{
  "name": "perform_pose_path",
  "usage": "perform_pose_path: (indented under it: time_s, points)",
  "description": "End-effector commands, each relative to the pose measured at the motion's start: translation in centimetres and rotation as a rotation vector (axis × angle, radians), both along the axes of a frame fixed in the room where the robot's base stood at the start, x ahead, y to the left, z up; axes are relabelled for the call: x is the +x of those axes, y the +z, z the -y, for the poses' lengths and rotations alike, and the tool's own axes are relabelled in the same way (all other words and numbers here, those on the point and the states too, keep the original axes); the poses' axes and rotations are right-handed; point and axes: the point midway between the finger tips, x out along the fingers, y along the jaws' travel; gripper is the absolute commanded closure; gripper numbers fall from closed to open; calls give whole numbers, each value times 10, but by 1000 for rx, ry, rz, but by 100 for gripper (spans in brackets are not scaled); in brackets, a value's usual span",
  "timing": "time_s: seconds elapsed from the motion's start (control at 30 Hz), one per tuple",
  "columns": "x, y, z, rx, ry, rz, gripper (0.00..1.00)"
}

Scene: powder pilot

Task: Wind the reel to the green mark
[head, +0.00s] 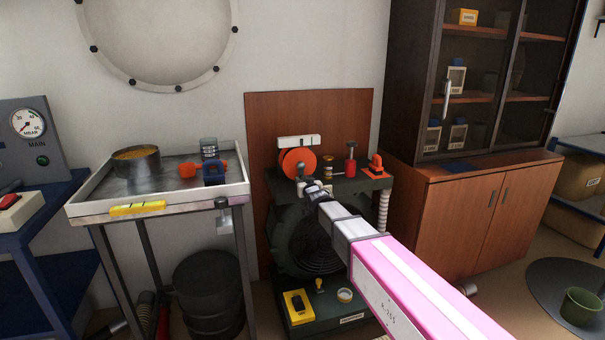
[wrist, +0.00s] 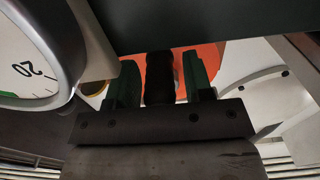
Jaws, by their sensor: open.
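The reel is an orange disc (head: 298,160) standing on top of a dark green machine (head: 345,180) in the head view. A white plate (head: 299,141) sits just above it. The orange disc also shows in the wrist view (wrist: 208,62), behind my fingers. My gripper (head: 309,186) is at the front of the reel. In the wrist view my gripper (wrist: 160,72) is open, with a dark upright handle (wrist: 158,85) between its two green fingers. Gaps seem to show beside the handle; contact is hard to judge.
A red-topped plunger (head: 350,165) and an orange piece (head: 376,163) stand right of the reel. A steel tray table (head: 85,207) with a round pan (head: 137,161) stands left. A wooden cabinet (head: 450,215) stands right. A dial gauge (wrist: 30,60) is close by in the wrist view.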

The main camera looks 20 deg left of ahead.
Motion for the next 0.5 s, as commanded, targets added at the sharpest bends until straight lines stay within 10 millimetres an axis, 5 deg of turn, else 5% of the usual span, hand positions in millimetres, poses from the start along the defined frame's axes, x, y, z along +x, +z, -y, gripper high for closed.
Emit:
perform_pose_path:
  time_s: [0.17,0.3,0.5]
  points:
    - [0,0,0,0,0,0,53]
    - [0,0,0,0,0,0,96]
    - [1,1,3,1,-1,-1,98]
